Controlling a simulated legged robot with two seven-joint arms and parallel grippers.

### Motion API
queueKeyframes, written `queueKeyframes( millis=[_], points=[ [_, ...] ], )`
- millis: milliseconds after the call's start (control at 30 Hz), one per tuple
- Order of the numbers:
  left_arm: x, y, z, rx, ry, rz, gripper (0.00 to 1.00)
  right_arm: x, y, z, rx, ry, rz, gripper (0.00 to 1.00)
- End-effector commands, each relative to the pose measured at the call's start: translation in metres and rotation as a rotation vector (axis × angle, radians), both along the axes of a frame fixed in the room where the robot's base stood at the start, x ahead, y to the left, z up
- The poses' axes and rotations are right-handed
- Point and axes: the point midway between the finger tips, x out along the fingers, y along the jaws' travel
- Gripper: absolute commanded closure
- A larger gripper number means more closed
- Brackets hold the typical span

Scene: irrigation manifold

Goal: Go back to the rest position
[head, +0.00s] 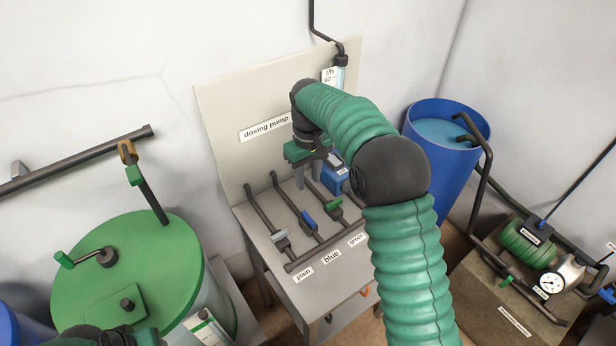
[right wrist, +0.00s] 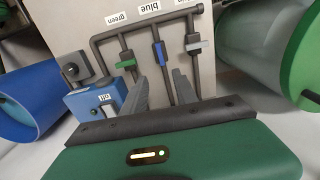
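My right gripper (head: 308,180) hangs over the back of the grey bench (head: 262,238), its fingers pointing down. In the right wrist view its two fingers (right wrist: 160,92) stand apart with nothing between them. Below and beyond them is the manifold with a grey handle (head: 279,237), a blue handle (head: 308,219) and a green handle (head: 334,203). The blue handle lies along its pipe; the grey and green ones lie across theirs. A dark and green part at the lower left edge of the head view may be my left arm. No left fingers show.
A blue dosing pump box (head: 336,181) stands close beside my right gripper, before the upright back panel (head: 225,115). A green-lidded tank (head: 140,262) is at left, an open blue barrel (head: 410,150) at right. A gauge and pump unit (head: 530,243) sits far right.

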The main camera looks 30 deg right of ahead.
Motion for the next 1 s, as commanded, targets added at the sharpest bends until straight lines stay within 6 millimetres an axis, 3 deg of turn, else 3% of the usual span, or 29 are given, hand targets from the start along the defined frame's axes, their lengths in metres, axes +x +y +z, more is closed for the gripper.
queueKeyframes(
  millis=[267, 367, 467, 700, 800, 900, 1000],
  points=[
    [0.0, 0.0, -0.001, 0.0, 0.0, 0.0, 0.57, -0.002, 0.001, -0.001, -0.001, -0.003, -0.001, 0.65],
    [0.0, 0.0, -0.004, 0.0, 0.0, 0.0, 0.57, -0.015, 0.011, -0.007, -0.004, -0.021, -0.008, 0.65],
    [0.0, 0.0, -0.009, 0.0, 0.0, 0.0, 0.57, -0.045, 0.029, -0.021, -0.008, -0.06, -0.024, 0.65],
    [0.0, 0.0, -0.021, 0.0, 0.0, 0.0, 0.57, -0.16, 0.067, -0.068, 0.0, -0.181, -0.087, 0.65],
    [0.0, 0.0, -0.023, 0.0, 0.0, 0.0, 0.57, -0.198, 0.075, -0.082, 0.007, -0.215, -0.108, 0.65],
    [0.0, 0.0, -0.024, 0.0, 0.0, 0.0, 0.57, -0.218, 0.077, -0.09, 0.012, -0.232, -0.12, 0.65],
    [0.0, 0.0, -0.023, 0.0, 0.0, 0.0, 0.57, -0.223, 0.078, -0.092, 0.014, -0.236, -0.124, 0.65]
  ],
)
